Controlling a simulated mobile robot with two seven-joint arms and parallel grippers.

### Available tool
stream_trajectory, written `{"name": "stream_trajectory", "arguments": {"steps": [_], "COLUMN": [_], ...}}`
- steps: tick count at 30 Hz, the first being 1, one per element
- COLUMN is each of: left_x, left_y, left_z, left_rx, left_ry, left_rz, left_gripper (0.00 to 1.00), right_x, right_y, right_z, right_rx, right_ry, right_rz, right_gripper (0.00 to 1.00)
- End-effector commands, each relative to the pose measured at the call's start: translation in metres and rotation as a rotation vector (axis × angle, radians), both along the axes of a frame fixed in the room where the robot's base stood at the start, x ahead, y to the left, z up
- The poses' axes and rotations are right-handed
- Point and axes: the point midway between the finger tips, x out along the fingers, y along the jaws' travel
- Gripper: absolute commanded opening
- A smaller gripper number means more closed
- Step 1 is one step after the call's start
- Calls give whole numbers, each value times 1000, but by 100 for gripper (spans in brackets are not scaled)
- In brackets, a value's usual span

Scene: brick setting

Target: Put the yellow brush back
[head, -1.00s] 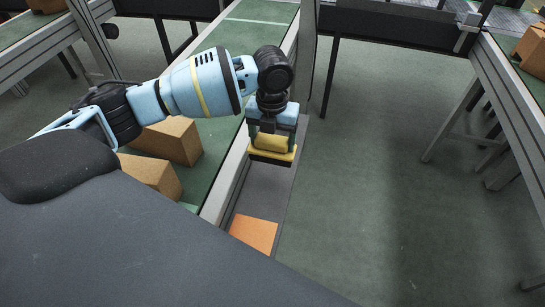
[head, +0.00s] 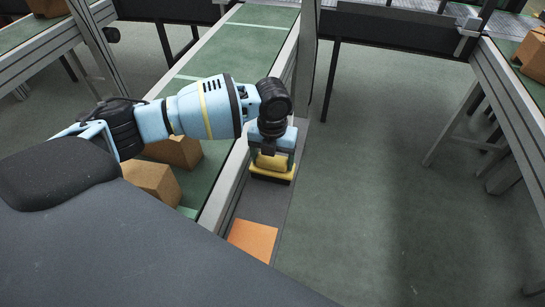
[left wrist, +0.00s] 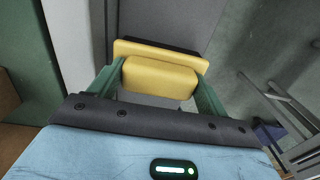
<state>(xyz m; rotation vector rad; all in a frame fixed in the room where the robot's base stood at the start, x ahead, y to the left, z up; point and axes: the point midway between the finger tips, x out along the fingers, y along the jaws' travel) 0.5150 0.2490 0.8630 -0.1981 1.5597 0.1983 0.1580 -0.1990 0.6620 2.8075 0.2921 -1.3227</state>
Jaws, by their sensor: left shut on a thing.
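My left gripper (head: 272,158) is shut on the yellow brush (head: 271,164), its fingers on either side of the yellow handle. The brush has a yellow base with a dark underside and is held level over the grey side shelf (head: 265,205) beside the conveyor. In the left wrist view, the brush (left wrist: 160,77) sits between the green fingers of my left gripper (left wrist: 160,88). I cannot tell whether the brush touches the shelf. My right gripper is not in view.
An orange square (head: 253,238) lies on the near part of the shelf. Brown boxes (head: 152,181) stand on the green conveyor (head: 215,155) to the left. Open floor (head: 390,180) lies to the right.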

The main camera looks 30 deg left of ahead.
Motion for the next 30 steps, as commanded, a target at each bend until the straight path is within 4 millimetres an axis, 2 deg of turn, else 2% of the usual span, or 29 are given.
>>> {"name": "stream_trajectory", "arguments": {"steps": [3, 4, 9, 16, 20, 23, 30], "left_x": [0, 0, 0, 0, 0, 1, 1], "left_y": [0, 0, 0, 0, 0, 0, 0], "left_z": [-4, -4, -3, -2, 7, 22, 72], "left_rx": [0, 0, 0, 0, -1, 0, -1], "left_ry": [1, 1, 1, 0, -1, -3, -4], "left_rz": [0, 0, 0, 0, 0, 0, 0], "left_gripper": [48, 80, 99, 99, 99, 99, 99], "right_x": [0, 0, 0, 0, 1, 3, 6], "right_y": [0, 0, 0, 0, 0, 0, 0], "right_z": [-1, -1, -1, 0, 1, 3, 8], "right_rx": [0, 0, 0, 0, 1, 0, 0], "right_ry": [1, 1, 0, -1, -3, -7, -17], "right_rz": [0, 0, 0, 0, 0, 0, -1], "right_gripper": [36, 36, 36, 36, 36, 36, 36]}}
